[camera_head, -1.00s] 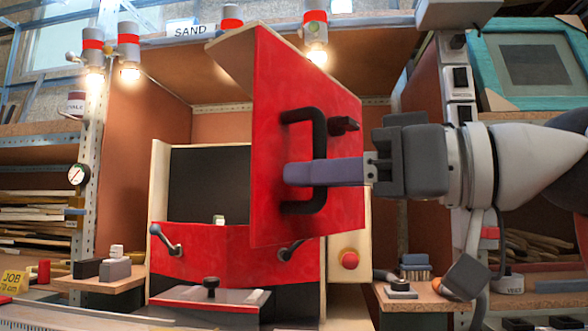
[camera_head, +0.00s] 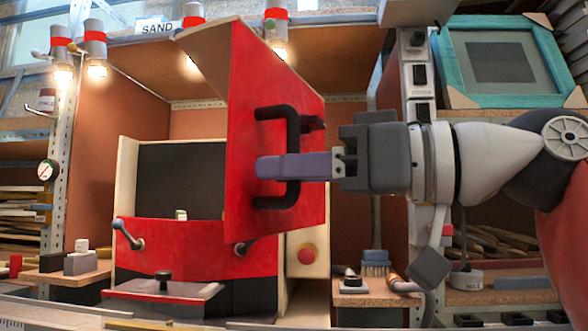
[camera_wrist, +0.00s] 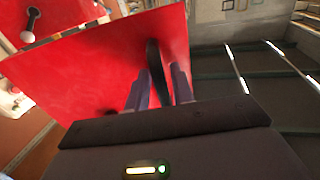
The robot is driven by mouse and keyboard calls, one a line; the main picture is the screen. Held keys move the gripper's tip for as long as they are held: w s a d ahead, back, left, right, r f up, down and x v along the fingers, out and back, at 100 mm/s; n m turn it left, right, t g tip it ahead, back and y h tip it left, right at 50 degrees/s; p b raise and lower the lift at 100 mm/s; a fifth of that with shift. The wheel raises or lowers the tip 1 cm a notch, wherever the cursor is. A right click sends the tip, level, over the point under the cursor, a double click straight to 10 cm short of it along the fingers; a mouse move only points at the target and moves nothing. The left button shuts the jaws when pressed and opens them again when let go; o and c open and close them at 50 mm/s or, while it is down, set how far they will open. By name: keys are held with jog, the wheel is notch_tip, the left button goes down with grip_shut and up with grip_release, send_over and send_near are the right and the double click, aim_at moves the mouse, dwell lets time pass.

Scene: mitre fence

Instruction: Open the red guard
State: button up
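The red guard (camera_head: 265,90) is a flat panel with a pale edge, swung out from the machine and standing at an angle to its front. It carries a black bar handle (camera_head: 275,113). My gripper (camera_head: 268,167) reaches in from the right, its purple-grey fingers at the handle. In the wrist view, the fingers (camera_wrist: 160,85) lie on both sides of the handle (camera_wrist: 155,60) and appear shut on it, with the red guard (camera_wrist: 80,75) behind. The dark opening (camera_head: 180,180) of the machine shows left of the guard.
The machine's lower red front (camera_head: 190,255) has small levers (camera_head: 128,235) and a black knob (camera_head: 163,281). A brush (camera_head: 375,262) lies on the right shelf. Blocks (camera_head: 80,260) stand on the left shelf.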

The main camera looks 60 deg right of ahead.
jog(key=shift+o, duration=0.2)
jog(key=shift+s, duration=0.1)
jog(key=s, duration=0.7)
jog(key=shift+s+d+p, duration=0.3)
jog(key=shift+d, duration=0.1)
